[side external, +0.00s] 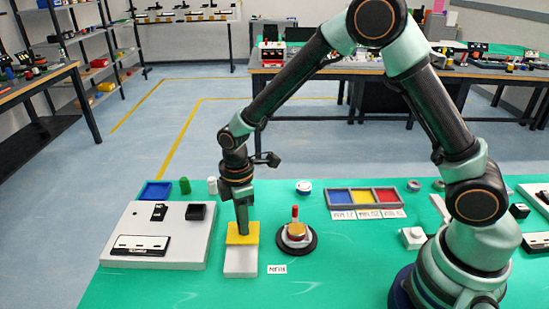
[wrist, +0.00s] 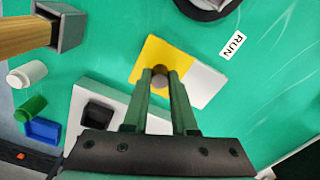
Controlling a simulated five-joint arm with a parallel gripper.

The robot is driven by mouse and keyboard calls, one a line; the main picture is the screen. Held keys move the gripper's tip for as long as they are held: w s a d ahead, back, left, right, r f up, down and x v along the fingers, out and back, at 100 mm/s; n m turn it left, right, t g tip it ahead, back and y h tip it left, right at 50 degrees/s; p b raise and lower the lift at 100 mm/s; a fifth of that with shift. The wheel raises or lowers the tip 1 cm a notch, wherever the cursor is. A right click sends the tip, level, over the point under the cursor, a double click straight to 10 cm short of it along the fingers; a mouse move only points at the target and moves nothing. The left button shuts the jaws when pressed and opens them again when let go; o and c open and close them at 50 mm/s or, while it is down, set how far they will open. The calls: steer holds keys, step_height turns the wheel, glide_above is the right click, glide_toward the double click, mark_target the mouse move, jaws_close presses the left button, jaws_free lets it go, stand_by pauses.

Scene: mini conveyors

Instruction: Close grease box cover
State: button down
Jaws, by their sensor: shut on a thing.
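The grease box shows in the side external view as a white block (side external: 241,263) with a yellow cover (side external: 242,232) at its back part. In the wrist view the yellow cover (wrist: 152,52) lies beside the bare white part (wrist: 205,84). A small round brownish knob (wrist: 160,80) stands on the yellow part. My gripper (wrist: 160,76) points down at the yellow cover and is shut on the knob, with a finger on each side. In the side external view my gripper (side external: 242,222) hides the knob.
A white panel (side external: 195,258) with black parts stands close on the left. A black round base (side external: 310,245) with a red-topped post and the RUN label (side external: 277,269) are on the right. Behind are a blue tray (side external: 155,192), a green cylinder (side external: 184,186) and a white cylinder (side external: 212,186).

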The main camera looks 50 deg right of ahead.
steer(key=c, duration=0.7)
jaws_free()
steer(key=shift+w+d, duration=0.15)
steer(key=shift+w, duration=0.05)
step_height(320, 180, up, 12)
steer(key=shift+r, duration=0.1)
steer(key=s+d+r+m+t, duration=0.2)
steer(key=s+d+r+m, duration=0.1)
steer(key=s+d+m, duration=0.1)
steer(key=s+d+r+m+t, duration=0.1)
steer(key=s+d+r+m, duration=0.2)
steer(key=s+d+m, duration=0.1)
steer(key=s+d+r+m+t, duration=0.2)
steer(key=s+d+r+m, duration=0.1)
steer(key=s+d+m, duration=0.1)
steer(key=shift+s+d+m+t, duration=0.1)
steer(key=shift+d+m+t, duration=0.15)
steer(key=shift+m, duration=0.55)
